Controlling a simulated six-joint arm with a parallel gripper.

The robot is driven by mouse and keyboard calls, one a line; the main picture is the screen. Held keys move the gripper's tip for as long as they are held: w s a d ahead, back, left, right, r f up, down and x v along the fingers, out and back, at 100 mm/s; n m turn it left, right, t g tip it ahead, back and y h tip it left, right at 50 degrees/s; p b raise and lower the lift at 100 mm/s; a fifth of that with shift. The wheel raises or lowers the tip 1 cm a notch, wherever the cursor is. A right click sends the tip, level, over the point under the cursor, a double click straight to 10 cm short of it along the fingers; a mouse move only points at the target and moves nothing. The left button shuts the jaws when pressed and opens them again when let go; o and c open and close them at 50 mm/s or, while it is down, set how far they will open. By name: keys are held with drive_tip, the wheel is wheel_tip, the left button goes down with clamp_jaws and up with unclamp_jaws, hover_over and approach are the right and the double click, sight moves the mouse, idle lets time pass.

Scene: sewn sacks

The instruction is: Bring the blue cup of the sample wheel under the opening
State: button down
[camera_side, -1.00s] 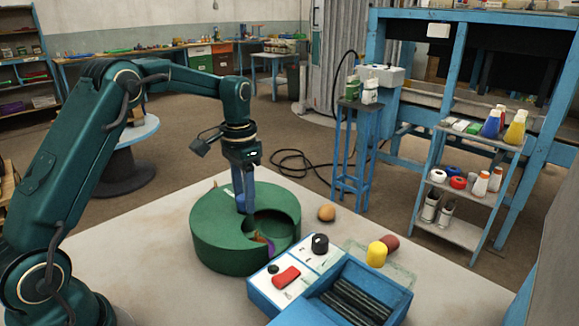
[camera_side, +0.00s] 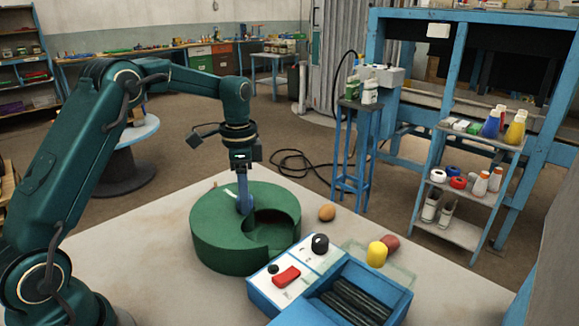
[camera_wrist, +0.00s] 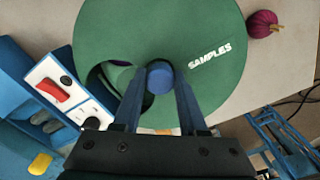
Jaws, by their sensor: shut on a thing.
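A round green drum marked "SAMPLES" (camera_side: 215,240) stands on the table; it also fills the top of the wrist view (camera_wrist: 110,30). Its lid has a cut-out opening (camera_side: 275,228), showing only green walls and floor in the side view. My gripper (camera_side: 244,205) points down at the lid's middle. In the wrist view its fingers are shut on a round dark blue knob (camera_wrist: 160,76) there. I see no blue cup in the opening; the rest of the wheel's inside is hidden under the lid. My fingers partly cover the opening in the wrist view.
A blue-and-white control box (camera_side: 285,290) with a red switch and black knob stands close at the drum's front right. A brown round object (camera_side: 327,212) and a yellow piece (camera_side: 377,254) lie to the right. A purple ball (camera_wrist: 262,24) lies beside the drum in the wrist view.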

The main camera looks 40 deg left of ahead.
drive_tip(key=shift+w+m, duration=0.15)
drive_tip(key=shift+m, duration=2.75)
drive_tip(key=shift+d+m, duration=0.1)
drive_tip(key=shift+m, duration=8.7)
drive_tip(key=shift+c, duration=2.2)
unclamp_jaws()
drive_tip(key=shift+r, duration=2.6)
